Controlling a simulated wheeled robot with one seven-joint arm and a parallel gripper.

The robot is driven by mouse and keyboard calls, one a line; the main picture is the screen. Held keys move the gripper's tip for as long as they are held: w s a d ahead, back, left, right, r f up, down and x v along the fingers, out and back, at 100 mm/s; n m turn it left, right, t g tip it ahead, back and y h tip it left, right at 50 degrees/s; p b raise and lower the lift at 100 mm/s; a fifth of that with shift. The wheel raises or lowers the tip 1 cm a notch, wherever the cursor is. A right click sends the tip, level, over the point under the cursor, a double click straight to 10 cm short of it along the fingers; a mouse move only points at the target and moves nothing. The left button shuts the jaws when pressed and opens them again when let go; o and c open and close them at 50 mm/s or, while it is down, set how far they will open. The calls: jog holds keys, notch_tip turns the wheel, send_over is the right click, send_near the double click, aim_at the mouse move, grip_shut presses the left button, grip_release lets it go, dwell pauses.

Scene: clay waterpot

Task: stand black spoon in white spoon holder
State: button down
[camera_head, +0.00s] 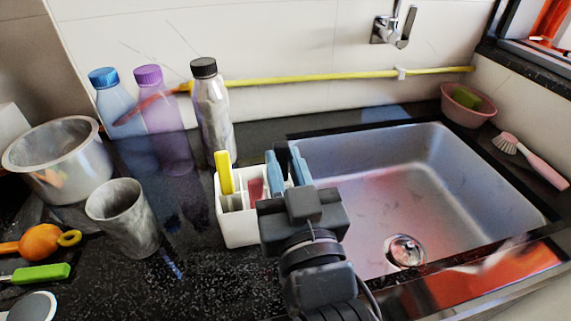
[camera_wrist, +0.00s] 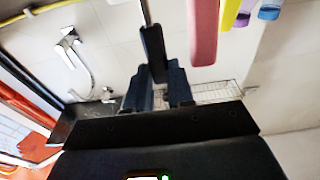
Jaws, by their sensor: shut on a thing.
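My gripper (camera_head: 286,170) is at the right end of the white spoon holder (camera_head: 238,228), close to its rim and beside the sink. In the wrist view my gripper (camera_wrist: 157,82) is shut on the black spoon (camera_wrist: 152,45). The spoon's dark handle shows between the fingers, with a thin grey shaft beyond it. Its far end is out of the wrist view. In the head view my gripper hides most of the spoon and part of the holder, so I cannot tell whether the spoon is inside a compartment.
A yellow handle (camera_head: 225,172) and a red handle (camera_head: 256,190) stand in the holder. A grey cup (camera_head: 124,220), a metal pot (camera_head: 60,165) and several bottles stand left. The sink (camera_head: 430,185) lies right, with a pink bowl (camera_head: 468,105) behind it.

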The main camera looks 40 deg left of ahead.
jog(key=c, duration=0.9)
grip_release()
jog(key=v, duration=0.8)
jog(key=shift+b, duration=0.45)
jog(key=shift+a, duration=0.1)
jog(key=s+d+f+m+t+h+p, duration=0.1)
jog(key=s+d+f+m+h, duration=0.15)
jog(key=d, duration=0.45)
jog(key=s+d+f+m+t+h+p, duration=0.1)
jog(key=d+f+h, duration=0.2)
jog(key=d, duration=0.5)
jog(key=s+d+f+m+t+h+p, duration=0.1)
jog(key=d+f+m+h, duration=0.15)
jog(key=d, duration=0.45)
jog(key=s+d+r+m+h+p, duration=0.1)
jog(key=s+d+m+h, duration=0.3)
jog(key=s+d, duration=0.9)
jog(key=s+h+p, duration=0.1)
jog(key=s+h, duration=0.2)
jog(key=s, duration=0.1)
jog(key=shift+s+d+r+g, duration=0.15)
jog(key=shift+d+r+g, duration=0.15)
jog(key=shift+g, duration=0.1)
